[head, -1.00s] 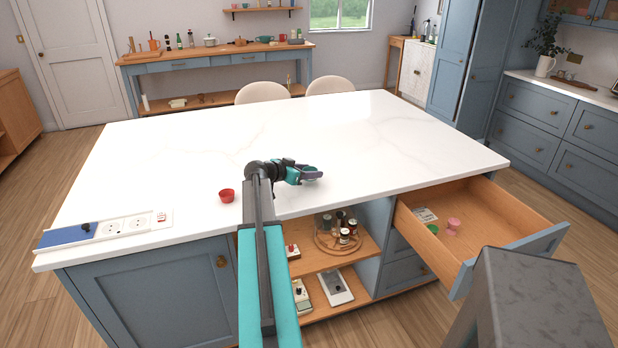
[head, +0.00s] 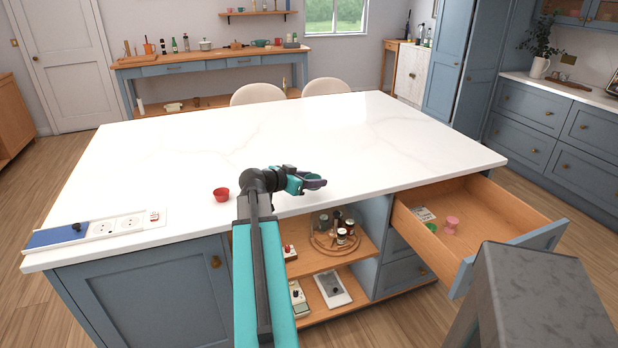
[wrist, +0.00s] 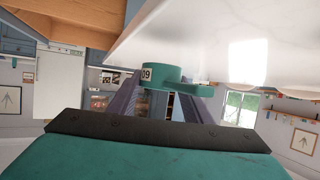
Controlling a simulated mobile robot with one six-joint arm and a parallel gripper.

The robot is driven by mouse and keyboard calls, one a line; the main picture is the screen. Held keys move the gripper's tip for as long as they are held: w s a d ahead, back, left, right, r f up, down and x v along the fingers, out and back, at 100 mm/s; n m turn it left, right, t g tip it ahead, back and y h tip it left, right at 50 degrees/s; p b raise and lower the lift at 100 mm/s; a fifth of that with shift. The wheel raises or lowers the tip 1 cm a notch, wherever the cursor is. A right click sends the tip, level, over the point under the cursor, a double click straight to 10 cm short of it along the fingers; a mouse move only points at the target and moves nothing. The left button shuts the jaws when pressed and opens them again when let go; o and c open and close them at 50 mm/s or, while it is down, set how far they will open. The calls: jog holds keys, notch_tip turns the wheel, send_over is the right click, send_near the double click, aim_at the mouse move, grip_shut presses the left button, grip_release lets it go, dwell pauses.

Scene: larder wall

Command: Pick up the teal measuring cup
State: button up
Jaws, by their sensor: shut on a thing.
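The teal measuring cup (wrist: 172,84) shows in the wrist view as a short round teal cup with a white label reading 09. It sits between the two dark purple-grey fingers of my gripper (wrist: 162,100), which is shut on it. In the head view my gripper (head: 315,183) is over the near edge of the white island top, pointing right. I cannot make the cup out clearly there, as the gripper covers or blends with it.
A red cup (head: 221,194) stands on the island top (head: 330,130), left of my arm. An open drawer (head: 480,215) at the right holds a pink item (head: 451,224) and a green item (head: 432,228). Open shelves below hold jars on a round rack (head: 335,241). Most of the top is clear.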

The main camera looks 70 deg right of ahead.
jog(key=shift+s+a+r+b, duration=0.1)
jog(key=shift+s+a+b, duration=0.1)
jog(key=shift+s+a, duration=0.5)
jog(key=shift+s+a+r+b, duration=0.15)
jog(key=shift+s+a, duration=0.2)
jog(key=shift+a, duration=0.6)
jog(key=shift+s+a+b, duration=0.2)
jog(key=shift+s+a, duration=0.3)
jog(key=shift+a, duration=0.35)
jog(key=shift+w, duration=0.15)
